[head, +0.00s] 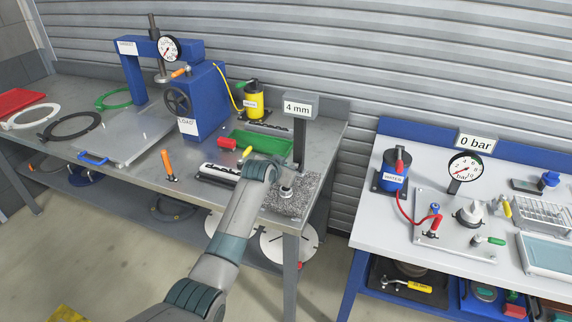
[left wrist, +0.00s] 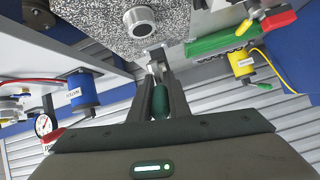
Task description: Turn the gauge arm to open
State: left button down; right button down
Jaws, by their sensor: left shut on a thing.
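The gauge stands on a speckled granite plate (head: 298,205) at the bench's right front corner. Its dark post (head: 299,145) carries a display (head: 300,105) reading 4 mm. A round metal piece (head: 285,191) sits on the granite and also shows in the left wrist view (left wrist: 140,21). My left gripper (left wrist: 162,75) is shut on a dark green grip (left wrist: 160,98), which looks like the gauge arm's handle, with a metal part beyond it. In the head view my own wrist hides the fingers and most of the arm, so its angle is unclear.
A green tray (head: 265,143) and a yellow cylinder (head: 254,100) stand behind. The blue press (head: 205,100) is to the left. A white-topped bench (head: 375,220) with a blue water pump (head: 393,170) stands right, across a gap.

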pick_arm(q)
jog(key=shift+w+r+g, duration=0.15)
jog(key=shift+r+g, duration=0.1)
jog(key=shift+g, duration=0.05)
jog(key=c, duration=1.7)
grip_release()
jog(key=shift+o, duration=0.2)
jog(key=b+v, duration=0.4)
jog(key=v, duration=1.3)
jog(key=shift+d+r, duration=0.15)
